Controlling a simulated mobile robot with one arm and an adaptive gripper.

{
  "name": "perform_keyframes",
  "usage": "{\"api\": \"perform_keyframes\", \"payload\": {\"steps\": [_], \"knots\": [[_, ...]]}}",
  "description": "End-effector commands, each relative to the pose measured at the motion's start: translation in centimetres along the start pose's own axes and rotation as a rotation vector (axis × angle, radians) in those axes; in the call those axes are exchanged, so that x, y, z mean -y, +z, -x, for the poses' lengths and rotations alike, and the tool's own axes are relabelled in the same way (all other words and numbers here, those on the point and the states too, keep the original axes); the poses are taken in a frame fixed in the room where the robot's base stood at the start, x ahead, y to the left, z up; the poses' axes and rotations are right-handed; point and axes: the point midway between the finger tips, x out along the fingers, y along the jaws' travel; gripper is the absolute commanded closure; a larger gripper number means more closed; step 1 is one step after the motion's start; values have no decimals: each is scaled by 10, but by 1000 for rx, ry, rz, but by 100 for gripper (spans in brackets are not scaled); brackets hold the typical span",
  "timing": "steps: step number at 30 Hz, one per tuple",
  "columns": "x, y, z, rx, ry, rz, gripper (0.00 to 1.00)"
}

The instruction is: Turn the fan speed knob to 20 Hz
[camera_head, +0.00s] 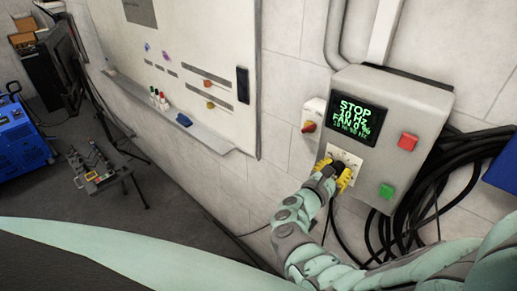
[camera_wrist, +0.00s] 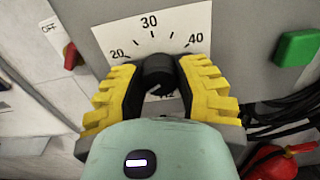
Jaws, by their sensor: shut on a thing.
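The fan speed knob (camera_wrist: 158,68) is black and sits on a white dial plate (camera_wrist: 177,22) with the marks 20, 30 and 40 showing. My gripper (camera_wrist: 157,80) has its yellow fingers on both sides of the knob and is shut on it. In the head view my gripper (camera_head: 337,175) is at the dial plate (camera_head: 346,158), below the display (camera_head: 357,118). The display shows STOP, a Hz value and FAN 0 % in green; the first Hz digit is hard to read. I cannot make out the knob's pointer. The lower dial is mostly hidden by my gripper.
The grey control box (camera_head: 395,95) has a red button (camera_head: 408,141) and a green button (camera_head: 386,191) right of the dial. A red rotary switch (camera_head: 309,127) is on the wall box to the left. Black cables (camera_head: 440,175) hang at the right.

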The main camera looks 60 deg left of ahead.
Motion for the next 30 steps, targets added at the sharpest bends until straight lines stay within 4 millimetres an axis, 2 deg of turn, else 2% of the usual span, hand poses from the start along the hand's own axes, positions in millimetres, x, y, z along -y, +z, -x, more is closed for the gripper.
{"api": "perform_keyframes", "payload": {"steps": [9, 30], "knots": [[0, -8, 1, -2, 3, -213, 100], [-2, -7, 1, -6, 5, -829, 100]]}}
